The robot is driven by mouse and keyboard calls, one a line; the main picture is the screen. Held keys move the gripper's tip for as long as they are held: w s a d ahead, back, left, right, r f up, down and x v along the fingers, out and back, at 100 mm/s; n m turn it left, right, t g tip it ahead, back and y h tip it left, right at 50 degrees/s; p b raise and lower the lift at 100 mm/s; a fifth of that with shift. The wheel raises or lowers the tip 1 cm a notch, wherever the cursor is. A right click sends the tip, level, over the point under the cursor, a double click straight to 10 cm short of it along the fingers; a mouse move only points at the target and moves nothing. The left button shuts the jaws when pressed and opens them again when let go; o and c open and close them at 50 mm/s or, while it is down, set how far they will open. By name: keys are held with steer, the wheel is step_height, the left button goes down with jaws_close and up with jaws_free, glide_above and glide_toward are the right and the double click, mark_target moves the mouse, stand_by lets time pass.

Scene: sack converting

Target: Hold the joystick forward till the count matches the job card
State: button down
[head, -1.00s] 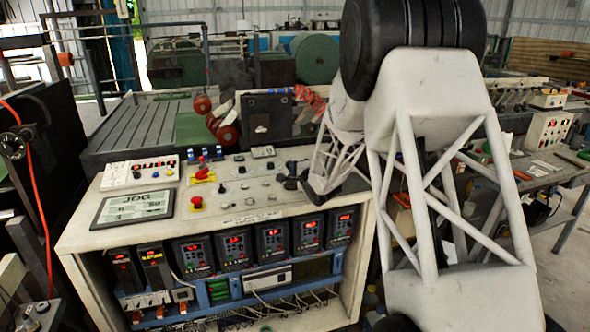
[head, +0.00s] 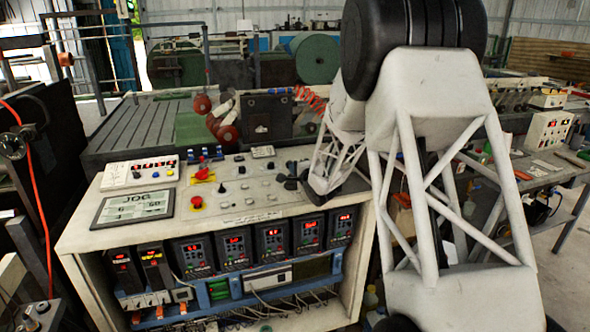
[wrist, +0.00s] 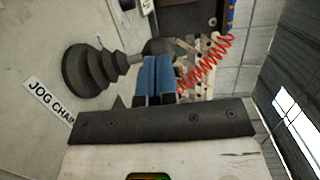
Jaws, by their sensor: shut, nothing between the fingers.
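The joystick (wrist: 90,70) shows in the wrist view, with a black ribbed boot, a short metal shaft and a dark knob (wrist: 158,47). A label beside it reads "JOG CHAIN" (wrist: 50,103). My gripper (wrist: 156,75) has blue fingertips, closed together and empty, right beside the knob and partly covering it. I cannot tell whether they touch. In the head view the joystick area, near the console's right end, is dark and too small to separate from my gripper. A framed panel headed "JOG" (head: 133,207) lies on the console; its smaller figures are not safely readable.
A dark block (head: 266,118) and a red coiled hose (wrist: 205,65) stand behind the joystick.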

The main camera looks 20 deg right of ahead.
steer(key=v, duration=1.4)
steer(key=shift+r, duration=0.15)
stand_by(0.5)
steer(key=s+a+r+n+g+h, duration=0.2)
steer(key=s+a+r+n+g, duration=0.15)
steer(key=s, duration=0.45)
steer(key=s+a+r+n+g+h, duration=0.3)
steer(key=s+r, duration=0.2)
steer(key=s, duration=0.3)
steer(key=s+a+n+g, duration=0.2)
steer(key=s+a+n, duration=0.1)
steer(key=s, duration=0.7)
steer(key=s+a+n+g+y, duration=0.1)
steer(key=s+a+n+g, duration=0.2)
steer(key=s, duration=0.7)
steer(key=s+a+n+g, duration=0.2)
steer(key=s+a+n, duration=0.1)
steer(key=s, duration=0.7)
steer(key=shift+g+y, duration=0.35)
steer(key=shift+y, duration=0.05)
steer(key=shift+r, duration=0.15)
stand_by(0.8)
